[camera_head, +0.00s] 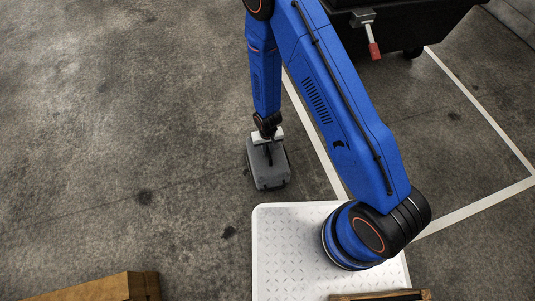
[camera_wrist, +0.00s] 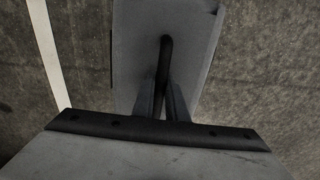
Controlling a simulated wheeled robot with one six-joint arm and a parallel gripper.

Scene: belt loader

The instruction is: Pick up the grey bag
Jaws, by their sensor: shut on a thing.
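The grey bag (camera_head: 268,168) is on or just above the concrete floor, left of the white painted line in the head view; I cannot tell if it touches the floor. Its grey face with a dark handle also shows in the wrist view (camera_wrist: 190,62). My gripper (camera_head: 267,150) is over the top of the bag, pointing down. In the wrist view, the two dark fingers of my gripper (camera_wrist: 162,105) are shut on the bag's handle. The fingertips are small and partly hidden in the head view.
A white checker-plate platform (camera_head: 285,250), part of my base, is close to the bag. A brown box (camera_head: 110,288) is at the bottom left. A black cart (camera_head: 440,20) with a red-handled lever (camera_head: 374,50) stands at the top right. The floor at left is clear.

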